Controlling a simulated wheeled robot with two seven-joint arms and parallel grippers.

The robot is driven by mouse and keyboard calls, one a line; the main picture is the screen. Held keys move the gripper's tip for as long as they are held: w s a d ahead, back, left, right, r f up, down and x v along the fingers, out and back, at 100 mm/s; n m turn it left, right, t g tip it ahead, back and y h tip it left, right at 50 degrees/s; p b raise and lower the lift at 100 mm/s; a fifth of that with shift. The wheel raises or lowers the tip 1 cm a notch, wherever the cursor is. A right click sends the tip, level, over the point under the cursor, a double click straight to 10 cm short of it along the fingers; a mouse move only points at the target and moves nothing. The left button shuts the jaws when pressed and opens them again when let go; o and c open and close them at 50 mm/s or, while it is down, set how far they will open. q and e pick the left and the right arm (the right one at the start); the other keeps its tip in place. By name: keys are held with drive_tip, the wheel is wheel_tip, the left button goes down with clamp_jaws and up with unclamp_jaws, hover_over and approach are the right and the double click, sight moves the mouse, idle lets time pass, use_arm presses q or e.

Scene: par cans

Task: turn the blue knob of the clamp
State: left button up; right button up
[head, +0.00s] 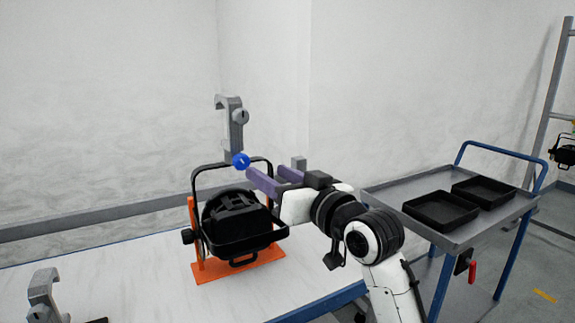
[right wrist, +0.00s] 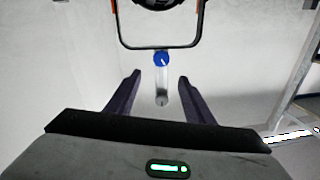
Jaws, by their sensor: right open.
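The blue knob (head: 240,160) sits at the bottom of the grey clamp (head: 231,122), just above the yoke of a black par can (head: 238,217). The clamp stands upright. In the right wrist view the knob (right wrist: 161,59) shows beyond and between the fingertips, with the clamp (right wrist: 162,88) below it in the picture. My right gripper (head: 263,178) has purple fingers and is open and empty. Its fingertips are close to the knob in the head view; the wrist view shows a gap on both sides (right wrist: 160,84). My left gripper is not in view.
The can rests in an orange stand (head: 208,270) on a white table (head: 130,270). Another grey clamp (head: 43,290) is at the lower left. A cart (head: 385,195) with two black trays (head: 440,210) stands at right. A ladder-like frame (head: 548,100) is at far right.

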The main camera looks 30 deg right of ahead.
sight(244, 163)
drive_tip(key=shift+n, duration=0.7)
drive_tip(key=w, duration=0.3)
drive_tip(key=w+a+p, duration=0.1)
drive_tip(key=w, duration=0.2)
drive_tip(key=w+a, duration=0.1)
drive_tip(key=w, duration=0.3)
drive_tip(key=shift+f+p, duration=0.3)
drive_tip(key=shift+f, duration=0.1)
drive_tip(key=c, duration=1.1)
drive_tip(key=shift+o, duration=0.2)
drive_tip(key=m, duration=0.3)
drive_tip(key=shift+d, duration=0.1)
drive_tip(key=o, duration=1.1)
drive_tip(key=shift+c, duration=0.2)
